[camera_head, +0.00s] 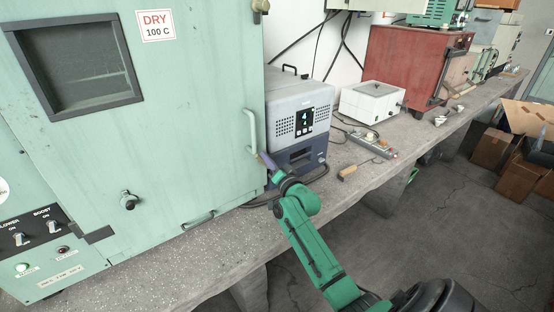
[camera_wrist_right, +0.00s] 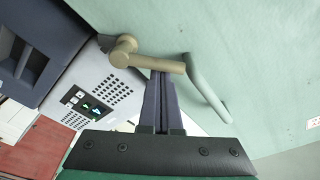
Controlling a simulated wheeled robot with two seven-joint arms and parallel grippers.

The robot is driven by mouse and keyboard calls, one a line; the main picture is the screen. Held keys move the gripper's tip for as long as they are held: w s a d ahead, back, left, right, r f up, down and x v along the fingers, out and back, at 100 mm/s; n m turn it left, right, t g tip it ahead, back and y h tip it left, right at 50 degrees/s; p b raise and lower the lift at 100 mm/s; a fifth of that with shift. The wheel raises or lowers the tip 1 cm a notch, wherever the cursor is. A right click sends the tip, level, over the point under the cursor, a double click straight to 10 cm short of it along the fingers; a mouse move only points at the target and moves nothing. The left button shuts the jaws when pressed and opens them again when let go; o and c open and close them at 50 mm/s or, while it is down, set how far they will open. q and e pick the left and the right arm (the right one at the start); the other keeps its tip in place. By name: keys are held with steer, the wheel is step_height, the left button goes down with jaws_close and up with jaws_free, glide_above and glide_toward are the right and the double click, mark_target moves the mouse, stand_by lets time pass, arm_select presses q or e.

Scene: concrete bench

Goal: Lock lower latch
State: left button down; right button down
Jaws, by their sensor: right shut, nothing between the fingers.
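The pale green oven door (camera_head: 190,120) is at the left of the head view, with a light green bar handle (camera_head: 251,132) at its right edge. A beige latch (camera_wrist_right: 150,61), with a round pivot and a short lever, shows in the wrist view beside the door handle (camera_wrist_right: 206,88). I cannot make this latch out in the head view, where my gripper is near that spot. My right gripper (camera_head: 264,160) is shut and empty. Its fingertips (camera_wrist_right: 165,76) are right at the lever; I cannot tell whether they touch. Another beige latch (camera_head: 260,7) is at the door's upper right edge. My left gripper is out of view.
A grey instrument (camera_head: 300,105) with a display stands close to the right of the oven. A white box (camera_head: 372,102), a power strip (camera_head: 372,142) and a red oven (camera_head: 405,65) are further right on the concrete bench. A black knob (camera_head: 128,200) projects from the door.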

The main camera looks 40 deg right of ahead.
steer(key=shift+a+f+n+t+y+b, duration=0.1)
steer(key=shift+a+f+n+y+b, duration=0.4)
steer(key=shift+n, duration=1.3)
steer(key=shift+a+f+n+t+y+b, duration=0.15)
steer(key=shift+a+f+n+b, duration=0.55)
steer(key=shift+n, duration=1.1)
steer(key=shift+a+f+n+t+y+b, duration=0.1)
steer(key=shift+a+f+n+y+b, duration=0.2)
steer(key=shift+n+b, duration=1)
steer(key=shift+d+n+p, duration=0.1)
steer(key=shift+n+p, duration=0.4)
steer(key=s+f+b, duration=0.2)
steer(key=s, duration=1.2)
steer(key=shift+s, duration=0.2)
